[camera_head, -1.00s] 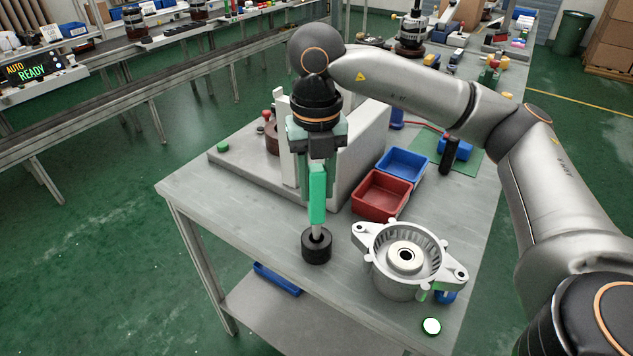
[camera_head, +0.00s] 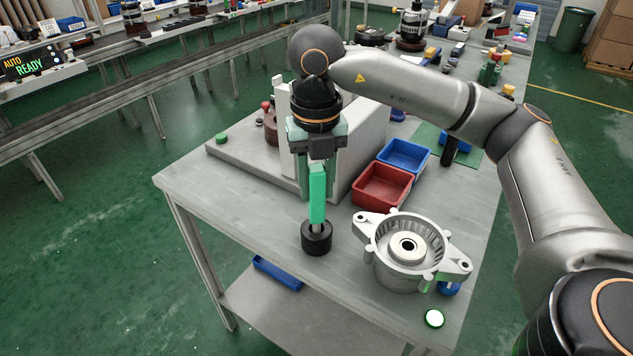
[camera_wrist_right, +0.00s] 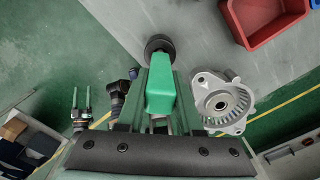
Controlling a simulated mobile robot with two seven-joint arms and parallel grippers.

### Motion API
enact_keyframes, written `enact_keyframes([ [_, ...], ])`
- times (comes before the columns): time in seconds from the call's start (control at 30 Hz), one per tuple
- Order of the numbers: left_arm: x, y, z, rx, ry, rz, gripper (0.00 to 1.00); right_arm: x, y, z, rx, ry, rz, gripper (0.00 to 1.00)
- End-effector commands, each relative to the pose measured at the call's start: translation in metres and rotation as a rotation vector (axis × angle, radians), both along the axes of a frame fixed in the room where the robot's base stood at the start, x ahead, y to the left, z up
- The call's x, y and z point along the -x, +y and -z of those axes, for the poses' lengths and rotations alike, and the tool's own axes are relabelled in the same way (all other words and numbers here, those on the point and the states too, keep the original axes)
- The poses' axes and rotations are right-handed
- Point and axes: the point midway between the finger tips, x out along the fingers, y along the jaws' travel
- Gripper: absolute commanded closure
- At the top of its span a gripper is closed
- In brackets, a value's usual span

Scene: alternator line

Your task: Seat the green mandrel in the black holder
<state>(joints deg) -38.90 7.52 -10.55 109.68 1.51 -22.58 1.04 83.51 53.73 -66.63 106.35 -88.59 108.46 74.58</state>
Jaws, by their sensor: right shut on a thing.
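The green mandrel (camera_head: 317,192) stands upright, its grey shaft (camera_head: 316,226) reaching into the top opening of the round black holder (camera_head: 316,240) on the table. My right gripper (camera_head: 317,178) points down and is shut on the mandrel's green block. In the right wrist view the green block (camera_wrist_right: 161,90) sits between the fingers, with part of the holder (camera_wrist_right: 159,45) beyond it. The shaft's lower end is hidden inside the holder. My left gripper (camera_wrist_right: 81,97) shows small in the right wrist view, off the table, fingers apart and empty.
A silver alternator housing (camera_head: 405,252) stands close right of the holder. Behind are a red bin (camera_head: 381,187), a blue bin (camera_head: 404,156) and a grey fixture (camera_head: 358,150). A white-topped green button (camera_head: 433,318) is near the front edge. Table left of the holder is clear.

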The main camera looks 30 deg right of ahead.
Motion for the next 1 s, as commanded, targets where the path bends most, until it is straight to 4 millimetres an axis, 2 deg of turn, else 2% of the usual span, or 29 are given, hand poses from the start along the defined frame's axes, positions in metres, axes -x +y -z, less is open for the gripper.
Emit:
enact_keyframes([
  [0.9, 0.0, 0.0, 0.019, 0.0, 0.0, 0.0, 0.3, 0.0, 0.0, 0.024, -0.001, -0.001, 0.0, 1.0],
  [0.93, 0.0, 0.0, 0.018, 0.0, 0.0, 0.0, 0.3, 0.0, 0.0, 0.022, -0.001, -0.001, 0.0, 0.62],
  [1.0, 0.0, 0.0, 0.018, 0.0, 0.0, 0.0, 0.3, 0.0, 0.0, 0.022, -0.001, -0.001, 0.0, 0.54],
])
